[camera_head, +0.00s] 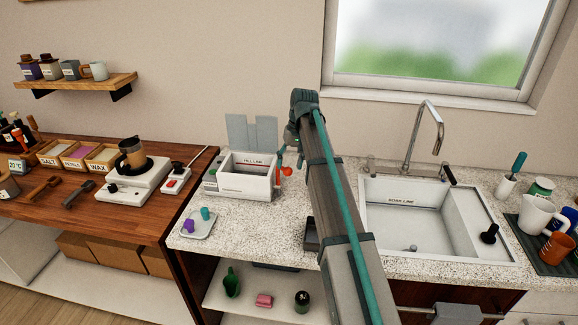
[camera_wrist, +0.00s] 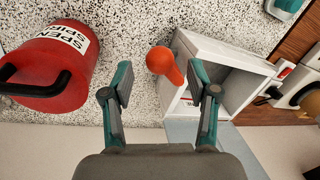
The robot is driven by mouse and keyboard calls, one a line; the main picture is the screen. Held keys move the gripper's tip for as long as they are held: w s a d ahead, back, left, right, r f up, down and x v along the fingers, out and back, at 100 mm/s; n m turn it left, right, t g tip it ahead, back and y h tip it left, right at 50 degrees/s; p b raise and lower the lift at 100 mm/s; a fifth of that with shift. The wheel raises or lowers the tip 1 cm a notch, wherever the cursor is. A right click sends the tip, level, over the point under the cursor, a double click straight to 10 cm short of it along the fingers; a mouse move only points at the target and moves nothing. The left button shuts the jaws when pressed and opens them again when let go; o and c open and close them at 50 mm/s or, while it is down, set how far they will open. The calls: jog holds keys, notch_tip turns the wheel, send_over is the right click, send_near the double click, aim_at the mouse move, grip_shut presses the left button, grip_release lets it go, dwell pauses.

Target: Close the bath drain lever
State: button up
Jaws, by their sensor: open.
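The bath (camera_head: 240,189) is a white open-topped box with a "FILL LINE" label, standing on the speckled counter left of my arm. The drain lever's orange-red knob (camera_head: 287,171) sticks out at the bath's right side. In the wrist view the knob (camera_wrist: 160,60) lies beyond and roughly between my fingertips, beside the white bath wall (camera_wrist: 205,45). My gripper (camera_wrist: 161,84) is open with nothing held between the fingers. I cannot tell how far the fingertips are from the knob. In the head view my arm hides part of the gripper and the counter behind it.
A red "SPENT" container (camera_wrist: 50,65) with a black handle stands close to the left finger in the wrist view. In the head view a sink (camera_head: 420,235) with a tall faucet (camera_head: 432,125) is at right. A small tray (camera_head: 197,226) lies in front of the bath.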

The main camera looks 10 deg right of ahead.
jog(key=shift+a+f, duration=0.25)
jog(key=shift+f, duration=1.05)
grip_shut()
jog(key=shift+s, duration=0.1)
jog(key=shift+s+a+m+t+h+p, duration=0.1)
jog(key=shift+a+m+t+h+p, duration=0.15)
jog(key=shift+a+m, duration=1.05)
jog(key=shift+s+a+m+t+h+p, duration=0.1)
jog(key=shift+a+m+t, duration=0.2)
jog(key=shift+m, duration=2)
jog(key=shift+s+a+m+t+h+p, duration=0.1)
jog(key=shift+a+m+t+h+p, duration=0.4)
jog(key=shift+m, duration=1.3)
grip_release()
jog(key=shift+a+y+b, duration=0.2)
jog(key=shift+y+b, duration=0.1)
jog(key=shift+y, duration=0.05)
